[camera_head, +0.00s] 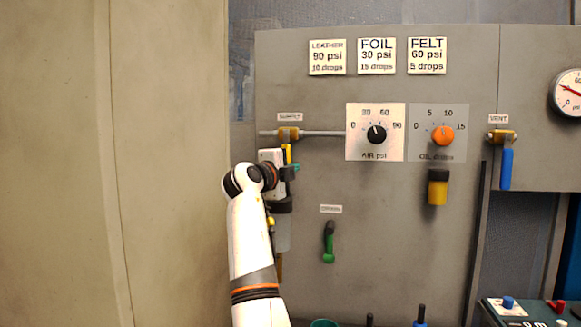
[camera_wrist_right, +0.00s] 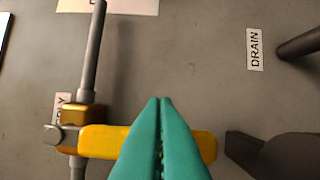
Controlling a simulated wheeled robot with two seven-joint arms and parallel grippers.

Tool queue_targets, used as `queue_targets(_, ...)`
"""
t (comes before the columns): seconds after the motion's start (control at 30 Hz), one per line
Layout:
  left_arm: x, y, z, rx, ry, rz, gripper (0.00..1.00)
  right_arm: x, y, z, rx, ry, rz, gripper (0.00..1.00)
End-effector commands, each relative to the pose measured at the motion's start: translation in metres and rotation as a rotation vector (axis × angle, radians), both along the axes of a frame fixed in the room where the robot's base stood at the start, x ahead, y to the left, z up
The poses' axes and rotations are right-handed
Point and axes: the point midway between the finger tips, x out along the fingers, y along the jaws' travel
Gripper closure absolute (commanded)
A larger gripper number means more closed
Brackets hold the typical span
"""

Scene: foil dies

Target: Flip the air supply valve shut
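The air supply valve (camera_head: 288,133) is a brass body on a horizontal pipe at the panel's upper left, under a small label. In the right wrist view its brass body (camera_wrist_right: 82,114) is at the left. Its yellow lever (camera_head: 287,153) points down, square to the pipe; the lever (camera_wrist_right: 105,141) also shows in the wrist view. My right gripper (camera_head: 296,167) is beside the lever's lower part. In the wrist view its teal fingers (camera_wrist_right: 160,103) have their tips together and cover part of the lever; I see nothing between them. My left gripper is out of view.
A dark air knob (camera_head: 377,134) and an orange oil knob (camera_head: 443,134) sit right of the valve. A green-handled drain lever (camera_head: 328,245) is below, and a blue vent lever (camera_head: 506,168) is at the right. A pressure gauge (camera_head: 569,92) is at the right edge.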

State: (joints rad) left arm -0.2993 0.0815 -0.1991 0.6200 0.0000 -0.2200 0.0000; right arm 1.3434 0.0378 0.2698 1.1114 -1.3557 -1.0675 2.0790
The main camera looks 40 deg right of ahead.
Motion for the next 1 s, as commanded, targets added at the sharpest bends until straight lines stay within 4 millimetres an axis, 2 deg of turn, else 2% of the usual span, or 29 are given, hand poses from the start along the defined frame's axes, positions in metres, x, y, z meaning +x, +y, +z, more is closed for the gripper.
queue_targets(0.77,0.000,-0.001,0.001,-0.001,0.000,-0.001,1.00,0.002,0.002,-0.002,-0.002,0.006,0.005,1.00)
queue_targets(0.87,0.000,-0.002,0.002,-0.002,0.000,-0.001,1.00,0.002,0.002,0.004,-0.002,0.005,0.005,1.00)
queue_targets(1.0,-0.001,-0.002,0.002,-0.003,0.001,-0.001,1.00,0.001,0.001,0.029,-0.005,-0.001,0.005,1.00)
